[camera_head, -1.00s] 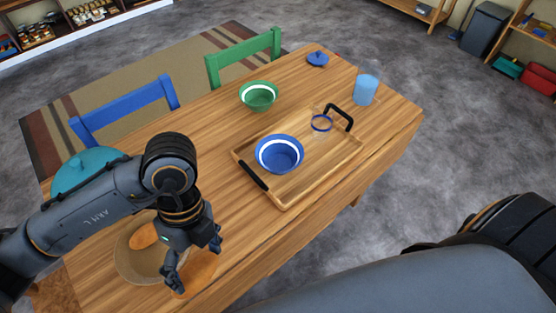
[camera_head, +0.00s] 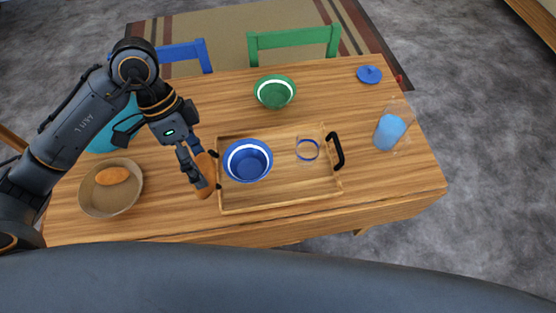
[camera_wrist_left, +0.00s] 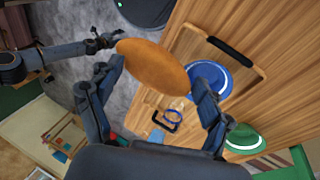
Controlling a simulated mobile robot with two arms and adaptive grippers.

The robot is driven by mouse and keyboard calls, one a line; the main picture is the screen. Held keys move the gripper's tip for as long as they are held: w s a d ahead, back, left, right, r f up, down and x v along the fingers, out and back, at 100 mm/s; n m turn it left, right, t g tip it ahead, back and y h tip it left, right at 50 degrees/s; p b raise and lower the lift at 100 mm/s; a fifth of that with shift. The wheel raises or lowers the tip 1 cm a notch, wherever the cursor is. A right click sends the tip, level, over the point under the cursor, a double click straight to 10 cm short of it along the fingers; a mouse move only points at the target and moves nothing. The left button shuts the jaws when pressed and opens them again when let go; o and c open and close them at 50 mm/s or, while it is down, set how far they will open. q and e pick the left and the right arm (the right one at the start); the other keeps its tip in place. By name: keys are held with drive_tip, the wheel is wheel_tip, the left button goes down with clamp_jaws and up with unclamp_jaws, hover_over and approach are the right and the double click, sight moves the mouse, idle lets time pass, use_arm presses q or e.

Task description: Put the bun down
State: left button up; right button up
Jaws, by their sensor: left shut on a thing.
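My left gripper (camera_head: 202,175) is shut on an orange-brown oval bun (camera_head: 208,170) near the left end of the wooden tray (camera_head: 280,202). In the left wrist view the bun (camera_wrist_left: 153,65) sits between the two spread fingers; its height above the table is hard to tell. A second bun (camera_head: 112,176) lies in a round tan bowl (camera_head: 107,205) at the left. In the left wrist view another dark arm comes in from the left, and its gripper (camera_wrist_left: 112,40) appears beside the bun; I take it as my right one. Its jaw state is unclear.
The tray holds a blue bowl (camera_head: 247,161) and a clear glass (camera_head: 308,150), with bare tray around them. A green bowl (camera_head: 274,92), a blue lid (camera_head: 369,74) and a glass of blue liquid (camera_head: 390,131) stand on the table (camera_head: 400,175). Chairs stand behind.

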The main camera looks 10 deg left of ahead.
use_arm(q)
drive_tip(key=shift+w, duration=0.2)
drive_tip(key=w+d+f+p, duration=0.3)
drive_tip(key=w+d+f, duration=0.2)
drive_tip(key=w+f, duration=0.7)
drive_tip(key=shift+w+f, duration=0.3)
drive_tip(key=shift+f, duration=0.15)
use_arm(e)
wheel_tip(320, 180, up, 3)
drive_tip(key=shift+r, duration=0.1)
drive_tip(key=shift+a, duration=0.1)
use_arm(q)
drive_tip(key=shift+f, duration=0.55)
use_arm(e)
drive_tip(key=shift+a, duration=0.2)
